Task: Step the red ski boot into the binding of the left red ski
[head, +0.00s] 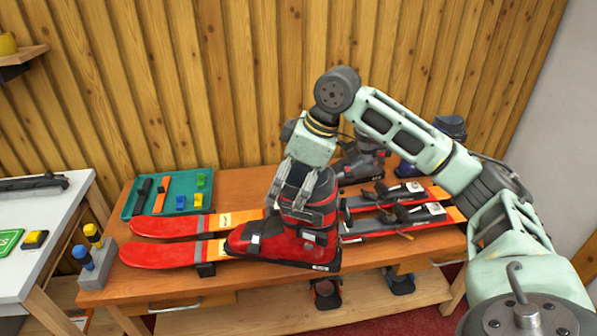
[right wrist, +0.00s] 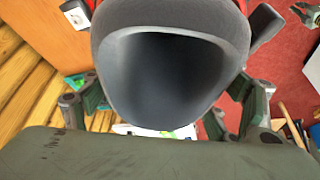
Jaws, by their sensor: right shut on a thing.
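The red ski boot (head: 278,241), with a dark grey cuff, is held upright over the nearer ski, toe to the left. My right gripper (head: 289,199) is shut on its cuff from above. In the right wrist view the boot's grey opening (right wrist: 170,75) lies between the fingers. Two red skis lie side by side, tips left: the nearer ski (head: 160,255) and the farther ski (head: 165,226). Dark binding parts (head: 415,214) show on the nearer ski right of the boot. The boot hides that ski's middle, and I cannot tell the gap under its sole. My left gripper is not in view.
A teal tray (head: 128,208) with small coloured blocks lies at the back left of the wooden bench (head: 245,183). A grey boot (head: 360,166) and a blue boot (head: 408,170) stand behind the skis. A grey holder (head: 97,268) stands at the left edge.

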